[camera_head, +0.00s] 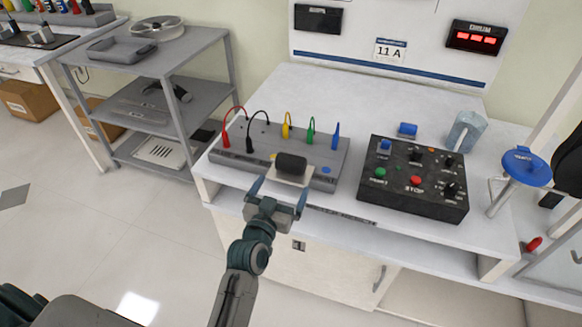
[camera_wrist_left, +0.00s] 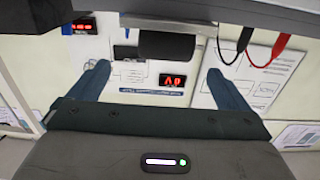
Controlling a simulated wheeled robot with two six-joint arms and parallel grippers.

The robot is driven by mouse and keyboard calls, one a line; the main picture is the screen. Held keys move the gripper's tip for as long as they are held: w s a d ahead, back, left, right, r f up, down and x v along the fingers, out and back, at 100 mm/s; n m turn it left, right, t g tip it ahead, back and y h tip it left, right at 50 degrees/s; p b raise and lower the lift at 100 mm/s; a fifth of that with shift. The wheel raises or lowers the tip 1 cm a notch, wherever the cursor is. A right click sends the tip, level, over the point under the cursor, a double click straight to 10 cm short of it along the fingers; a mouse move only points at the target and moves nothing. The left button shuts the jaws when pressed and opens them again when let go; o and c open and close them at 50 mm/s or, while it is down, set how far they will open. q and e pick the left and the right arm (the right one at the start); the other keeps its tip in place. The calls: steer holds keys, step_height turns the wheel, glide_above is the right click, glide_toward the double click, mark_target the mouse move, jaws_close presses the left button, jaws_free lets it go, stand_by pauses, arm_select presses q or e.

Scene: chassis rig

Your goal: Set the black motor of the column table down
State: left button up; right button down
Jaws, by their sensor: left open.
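The black motor (camera_head: 290,162) is a short dark cylinder on a small pale plate (camera_head: 285,180) at the front of the grey bench module (camera_head: 240,143). In the left wrist view the motor (camera_wrist_left: 166,45) shows at the top centre, against the pale plate (camera_wrist_left: 150,20). My left gripper (camera_head: 280,192) is open in front of the motor, with its fingers spread wide. In the left wrist view the fingers (camera_wrist_left: 160,85) are apart with nothing clamped between them, and the motor lies beyond the gap. My right gripper is not in view.
Red, black, yellow, green and blue plugs (camera_head: 287,125) stand on the module. A black control box (camera_head: 415,178) with buttons is to its right. A blue-topped stand (camera_head: 526,166) is at the far right. A grey shelf rack (camera_head: 165,95) stands left. The bench top behind is clear.

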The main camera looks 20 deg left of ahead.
mark_target(288, 166)
arm_select(q)
steer(key=w+p, duration=0.1)
steer(key=w, duration=0.4)
steer(key=shift+w, duration=0.15)
steer(key=shift+w+r, duration=0.15)
steer(key=shift+w, duration=0.1)
steer(key=w, duration=0.1)
steer(key=w+p, duration=0.1)
steer(key=w, duration=0.2)
steer(key=shift+a+r+p, duration=0.15)
steer(key=shift+a+p, duration=0.15)
steer(key=shift+p, duration=0.05)
steer(key=shift+w, duration=0.3)
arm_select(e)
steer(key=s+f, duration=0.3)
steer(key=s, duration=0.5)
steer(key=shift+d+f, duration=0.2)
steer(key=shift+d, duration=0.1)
arm_select(q)
steer(key=c, duration=1.5)
steer(key=shift+c, duration=0.2)
steer(key=shift+r, duration=0.1)
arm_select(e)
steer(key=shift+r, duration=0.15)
